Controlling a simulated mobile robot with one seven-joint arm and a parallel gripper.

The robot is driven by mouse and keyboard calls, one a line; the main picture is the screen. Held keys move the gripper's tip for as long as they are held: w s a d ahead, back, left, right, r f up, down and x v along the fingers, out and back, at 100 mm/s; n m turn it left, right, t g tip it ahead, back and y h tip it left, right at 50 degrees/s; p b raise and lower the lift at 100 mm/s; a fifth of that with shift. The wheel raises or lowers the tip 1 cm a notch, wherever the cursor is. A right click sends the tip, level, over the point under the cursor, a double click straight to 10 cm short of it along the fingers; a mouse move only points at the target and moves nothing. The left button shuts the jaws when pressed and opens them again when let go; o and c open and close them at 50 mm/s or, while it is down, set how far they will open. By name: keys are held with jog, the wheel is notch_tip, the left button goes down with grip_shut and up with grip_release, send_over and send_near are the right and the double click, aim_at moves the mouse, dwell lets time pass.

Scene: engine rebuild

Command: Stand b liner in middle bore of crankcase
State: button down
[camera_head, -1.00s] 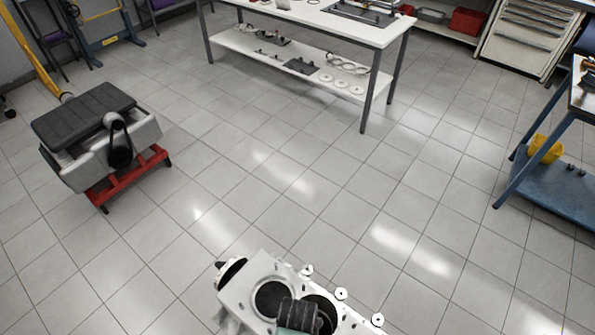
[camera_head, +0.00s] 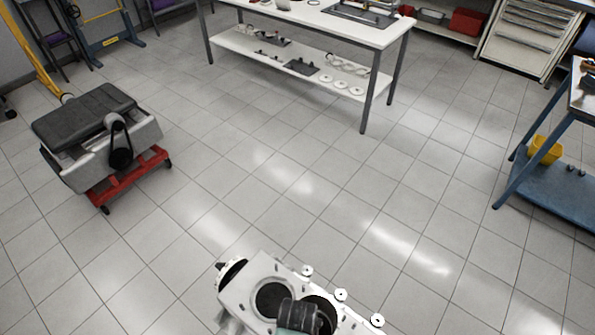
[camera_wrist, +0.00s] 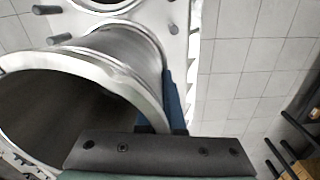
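The crankcase (camera_head: 240,287) is a pale block at the bottom of the head view, cut off by the lower edge. One round dark bore (camera_head: 271,299) shows clear at its left. My dark gripper (camera_head: 299,314) is over the round opening to the right of it and partly hides it. In the wrist view a shiny metal liner (camera_wrist: 126,42) fills the left side, its near rim wide and open. My gripper (camera_wrist: 160,122) holds its wall at the right, a dark blue finger along the outside. The liner stands out from the crankcase face (camera_wrist: 178,12). I cannot tell whether its far end is inside the bore.
Studs (camera_wrist: 47,10) stick up from the crankcase near the liner. A white workbench (camera_head: 372,35) with parts, a grey engine on a red stand (camera_head: 128,180) and a blue bench (camera_head: 545,190) stand farther off. The tiled floor between is clear.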

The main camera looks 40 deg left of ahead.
jog(key=shift+f, duration=0.25)
dwell(2.0)
jog(key=shift+r+p, duration=0.3)
jog(key=shift+p, duration=0.1)
dwell(0.5)
jog(key=c, duration=1.3)
grip_release()
jog(key=shift+r+p, duration=0.35)
jog(key=shift+p, duration=0.1)
jog(key=shift+r+p, duration=0.35)
jog(key=shift+r+p, duration=0.75)
jog(key=shift+p, duration=0.1)
